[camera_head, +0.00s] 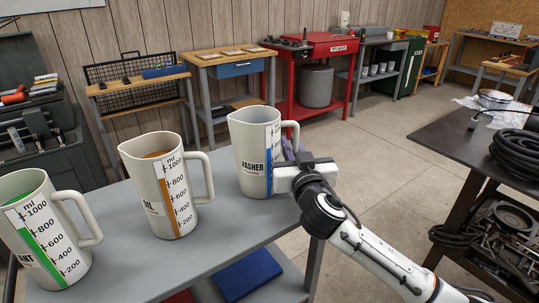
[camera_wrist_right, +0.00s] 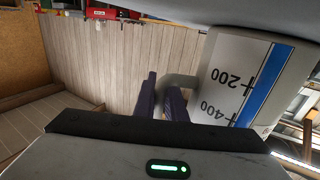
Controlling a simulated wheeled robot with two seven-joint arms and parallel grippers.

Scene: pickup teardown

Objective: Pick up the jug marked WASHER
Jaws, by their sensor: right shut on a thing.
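The cream jug marked WASHER (camera_head: 247,150), with a blue scale strip, stands upright at the right end of the grey table (camera_head: 205,245). It also shows upside down in the right wrist view (camera_wrist_right: 215,85). My right gripper (camera_head: 289,148) is at the jug's right side, its dark purple fingers (camera_wrist_right: 163,98) shut on the jug's handle (camera_wrist_right: 182,80). The wrist partly hides the handle's lower part in the head view. The jug's base appears to rest on the table. My left gripper is not in view.
A jug with an orange scale (camera_head: 158,190) stands left of the WASHER jug, and a jug with a green scale (camera_head: 40,225) stands further left. A blue item (camera_head: 248,275) lies on a lower shelf. A dark cart (camera_head: 480,150) stands at right, with open floor between.

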